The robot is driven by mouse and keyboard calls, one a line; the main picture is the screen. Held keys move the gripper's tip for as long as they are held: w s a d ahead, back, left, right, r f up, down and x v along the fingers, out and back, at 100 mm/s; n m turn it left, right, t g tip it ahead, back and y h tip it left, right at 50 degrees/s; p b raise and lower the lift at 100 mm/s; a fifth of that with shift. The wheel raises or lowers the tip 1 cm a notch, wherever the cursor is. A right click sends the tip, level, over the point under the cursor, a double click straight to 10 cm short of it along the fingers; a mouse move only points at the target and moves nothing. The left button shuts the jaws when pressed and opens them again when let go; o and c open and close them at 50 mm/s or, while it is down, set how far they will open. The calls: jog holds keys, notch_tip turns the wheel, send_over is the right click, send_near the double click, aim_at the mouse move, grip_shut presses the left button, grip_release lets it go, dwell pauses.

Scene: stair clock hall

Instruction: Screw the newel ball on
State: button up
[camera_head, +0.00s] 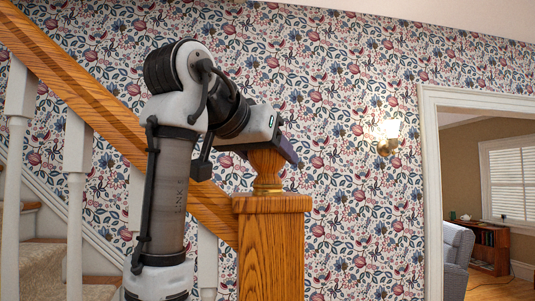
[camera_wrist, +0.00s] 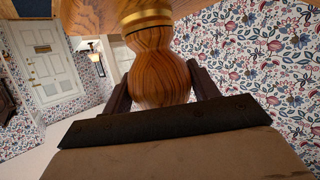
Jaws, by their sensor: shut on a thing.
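The newel ball (camera_head: 266,170) is turned orange-brown wood with a brass ring at its narrow foot. It stands upright over the middle of the newel post's square cap (camera_head: 272,203), with the ring at or very near the cap; I cannot tell how tightly it is seated. My gripper (camera_head: 287,150) reaches it from above and is shut on it. In the wrist view the ball (camera_wrist: 159,75) sits between the two dark fingers, ring and post towards the top. The ball's upper part is hidden behind my gripper in the head view.
A sloping wooden handrail (camera_head: 75,75) with white balusters (camera_head: 76,170) runs behind my arm to the post. A lit wall lamp (camera_head: 388,135) hangs on the floral wall to the right. A doorway (camera_head: 432,180) opens at the far right, with a grey armchair (camera_head: 457,250) beyond.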

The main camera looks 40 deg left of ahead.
jog(key=o, duration=1.1)
jog(key=b+v, duration=0.2)
jog(key=v, duration=0.5)
jog(key=shift+s+d, duration=0.1)
jog(key=shift+s, duration=0.15)
